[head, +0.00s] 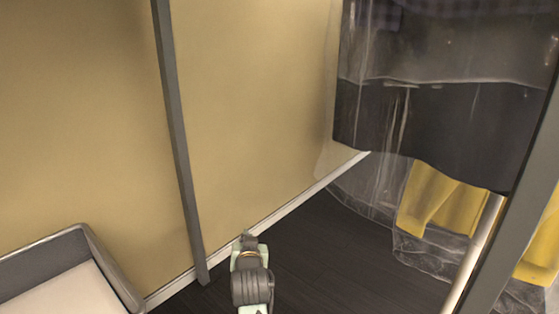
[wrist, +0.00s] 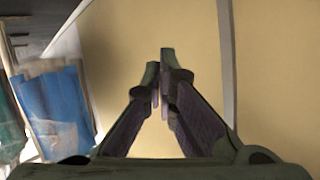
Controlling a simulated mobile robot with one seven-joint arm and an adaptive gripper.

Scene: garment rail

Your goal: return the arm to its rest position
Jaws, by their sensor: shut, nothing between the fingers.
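My gripper shows in the wrist view (wrist: 160,85), with its two fingertips together and nothing between them. It faces a plain tan wall (wrist: 140,50). In the head view my arm shows at the bottom centre, above the dark floor, and its fingertips cannot be made out there. My gripper appears apart from the garments.
Dark and yellow garments in clear covers (head: 440,120) hang at the right. A grey post (head: 180,140) stands left of centre and a light pole (head: 475,255) at lower right. A grey-edged box (head: 60,250) is at lower left. Blue cloth (wrist: 58,110) hangs at left in the wrist view.

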